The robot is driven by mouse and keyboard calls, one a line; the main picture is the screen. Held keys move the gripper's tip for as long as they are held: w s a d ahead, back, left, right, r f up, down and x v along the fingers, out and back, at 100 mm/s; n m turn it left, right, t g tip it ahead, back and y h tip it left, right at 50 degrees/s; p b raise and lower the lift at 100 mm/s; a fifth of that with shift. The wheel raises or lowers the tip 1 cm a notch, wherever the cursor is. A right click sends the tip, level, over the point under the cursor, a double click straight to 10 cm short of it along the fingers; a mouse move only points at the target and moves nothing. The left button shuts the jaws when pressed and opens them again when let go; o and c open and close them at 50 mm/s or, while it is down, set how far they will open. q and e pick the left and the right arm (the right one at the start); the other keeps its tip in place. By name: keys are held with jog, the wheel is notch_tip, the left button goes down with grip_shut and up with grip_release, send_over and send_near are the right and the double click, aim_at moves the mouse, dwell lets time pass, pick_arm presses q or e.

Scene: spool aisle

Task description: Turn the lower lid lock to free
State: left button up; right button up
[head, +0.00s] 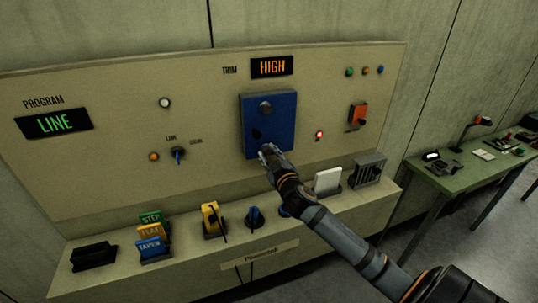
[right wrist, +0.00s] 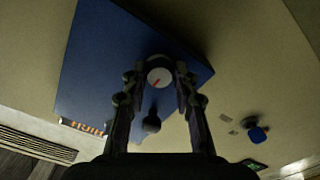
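The blue lid (head: 283,112) is set on the beige panel and looks closed. Its upper part carries a grey round lock (head: 265,107). The lower lid lock is mostly covered by my right gripper (head: 268,151) in the head view. In the right wrist view, the lower lock (right wrist: 159,77) has a pale round face with a red mark slanting across it. My right gripper (right wrist: 158,82) has one finger on each side of this lock, seemingly open; firm contact cannot be made out. A dark knob-like shape (right wrist: 151,122) also shows on the lid. My left gripper is not in view.
A red lamp (head: 319,135) and an orange switch (head: 358,114) sit right of the lid. A green table (head: 450,178) stands at right.

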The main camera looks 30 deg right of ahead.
jog(key=o, duration=0.4)
jog(key=shift+c, duration=0.2)
jog(key=v, duration=0.7)
jog(key=shift+s, duration=0.2)
